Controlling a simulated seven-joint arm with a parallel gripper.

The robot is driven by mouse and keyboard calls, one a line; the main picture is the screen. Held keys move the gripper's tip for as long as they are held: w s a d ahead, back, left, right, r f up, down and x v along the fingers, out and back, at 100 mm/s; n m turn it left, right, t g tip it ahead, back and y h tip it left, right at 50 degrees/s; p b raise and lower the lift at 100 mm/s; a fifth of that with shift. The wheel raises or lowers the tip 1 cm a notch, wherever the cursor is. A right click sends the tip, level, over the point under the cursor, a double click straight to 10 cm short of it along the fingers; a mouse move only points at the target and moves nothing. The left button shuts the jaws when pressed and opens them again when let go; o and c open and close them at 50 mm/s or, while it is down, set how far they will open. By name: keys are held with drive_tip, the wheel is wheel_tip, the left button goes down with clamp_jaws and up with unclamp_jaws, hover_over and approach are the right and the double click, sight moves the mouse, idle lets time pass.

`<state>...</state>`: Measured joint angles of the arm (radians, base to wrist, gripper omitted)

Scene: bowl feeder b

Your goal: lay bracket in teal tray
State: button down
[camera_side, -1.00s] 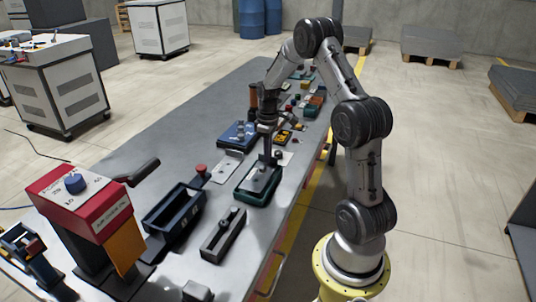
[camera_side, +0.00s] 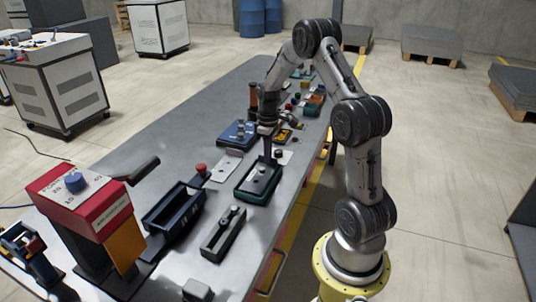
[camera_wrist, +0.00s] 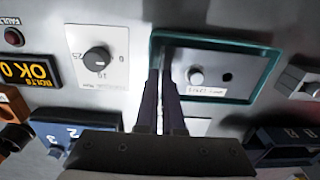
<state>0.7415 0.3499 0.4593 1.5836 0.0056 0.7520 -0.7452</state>
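The teal tray (camera_side: 240,192) sits on the bench, left of my arm's base in the side view. It also shows in the wrist view (camera_wrist: 265,88). The bracket (camera_side: 261,178) appears as a flat grey plate within the tray rim. The wrist view shows its grey face (camera_wrist: 212,60) with a light round spot, a dark hole and a small white label nearby. My gripper (camera_side: 267,157) points down at the tray's far end. In the wrist view its fingertips (camera_wrist: 167,48) overlap the tray's left end, with a narrow gap between the fingers. Whether they grip the bracket's edge is unclear.
A white dial plate (camera_wrist: 98,58) lies beside the tray. A blue block (camera_side: 238,132) and more small parts stand beyond it. A dark open bin (camera_side: 173,210), a grey slotted fixture (camera_side: 223,235) and a red-topped box (camera_side: 80,200) are nearer. The bench's left side is mostly clear.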

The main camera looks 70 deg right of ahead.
drive_tip(key=shift+f, duration=0.25)
drive_tip(key=c, duration=1)
unclamp_jaws()
drive_tip(key=shift+o, duration=0.2)
drive_tip(key=shift+f, duration=0.1)
wheel_tip(320, 180, up, 14)
